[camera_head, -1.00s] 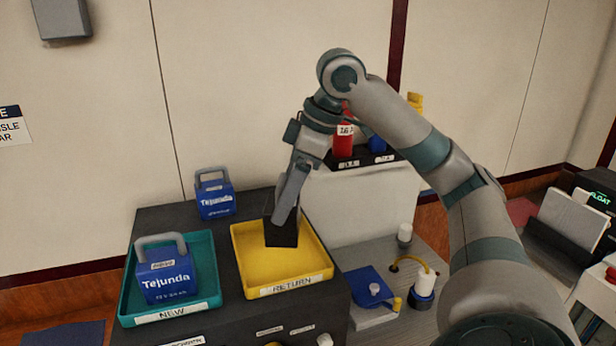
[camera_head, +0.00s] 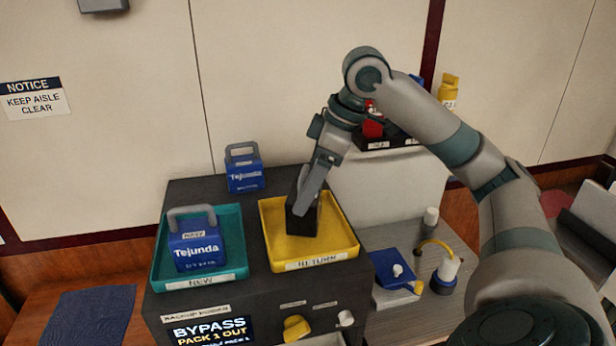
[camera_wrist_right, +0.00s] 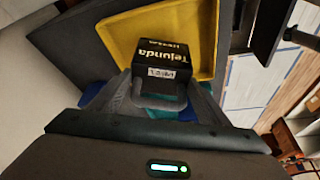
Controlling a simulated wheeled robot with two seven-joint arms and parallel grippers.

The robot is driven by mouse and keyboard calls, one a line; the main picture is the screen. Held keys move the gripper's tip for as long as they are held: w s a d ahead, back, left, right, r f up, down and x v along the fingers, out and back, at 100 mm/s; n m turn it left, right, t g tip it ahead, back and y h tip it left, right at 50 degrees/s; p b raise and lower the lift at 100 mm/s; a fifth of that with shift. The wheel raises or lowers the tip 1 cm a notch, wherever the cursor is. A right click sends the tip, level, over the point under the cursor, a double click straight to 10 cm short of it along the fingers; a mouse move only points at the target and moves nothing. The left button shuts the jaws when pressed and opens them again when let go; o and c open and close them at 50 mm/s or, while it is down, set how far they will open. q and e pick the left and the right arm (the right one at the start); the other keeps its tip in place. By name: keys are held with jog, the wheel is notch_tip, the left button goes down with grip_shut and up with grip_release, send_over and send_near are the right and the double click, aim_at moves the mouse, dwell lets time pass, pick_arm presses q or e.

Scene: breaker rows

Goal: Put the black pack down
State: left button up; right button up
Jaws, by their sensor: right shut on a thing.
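The black pack (camera_head: 302,222) is in the yellow tray labelled RETURN (camera_head: 343,239), upright, toward the tray's left middle. My right gripper (camera_head: 305,200) reaches down from above and is shut on the pack's handle. In the right wrist view the black pack (camera_wrist_right: 168,62) shows its Tejunda lettering and a small white label, with the yellow tray (camera_wrist_right: 120,28) around it. Whether its underside touches the tray floor cannot be told. My left gripper is not in view.
A teal tray labelled NEW (camera_head: 229,269) holds a blue Tejunda pack (camera_head: 197,250) to the left. Another blue pack (camera_head: 245,175) stands behind. A screen reading BYPASS PACK 1 OUT (camera_head: 210,331) and a yellow knob (camera_head: 296,328) are on the cabinet front. A blue-topped item (camera_head: 392,268) sits right.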

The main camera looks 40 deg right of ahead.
jog(key=shift+f, duration=0.75)
jog(key=o, duration=2.1)
jog(key=shift+f, duration=0.15)
jog(key=shift+s+a, duration=0.1)
jog(key=v, duration=1.2)
